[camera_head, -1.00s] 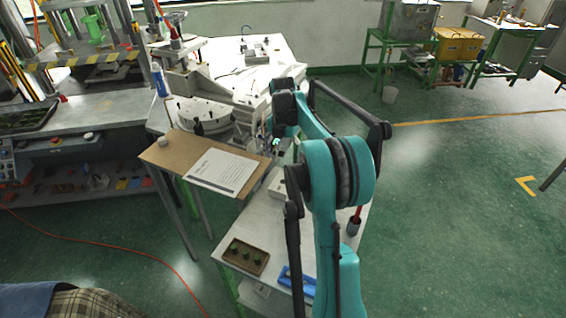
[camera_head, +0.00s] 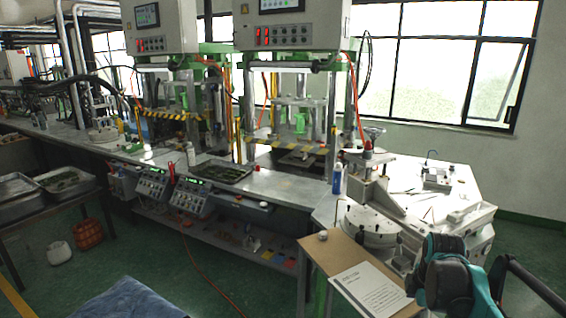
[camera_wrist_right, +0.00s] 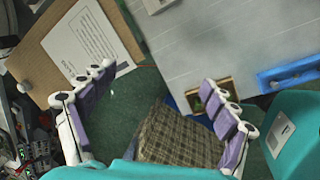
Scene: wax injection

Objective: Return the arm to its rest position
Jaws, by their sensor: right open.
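My right arm (camera_head: 448,275) shows as a teal and black elbow at the lower right of the head view. Its gripper is out of that view. In the right wrist view my right gripper (camera_wrist_right: 160,95) has its two purple-padded fingers spread wide with nothing between them. The fingers hang above the floor and a brown plaid cloth surface (camera_wrist_right: 185,138). My left gripper is in neither view.
A brown board (camera_head: 322,258) with a printed sheet (camera_head: 370,290) lies beside the arm. A grey worktop (camera_wrist_right: 200,45) carries a small brown tray (camera_wrist_right: 222,84) and a blue holder (camera_wrist_right: 290,73).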

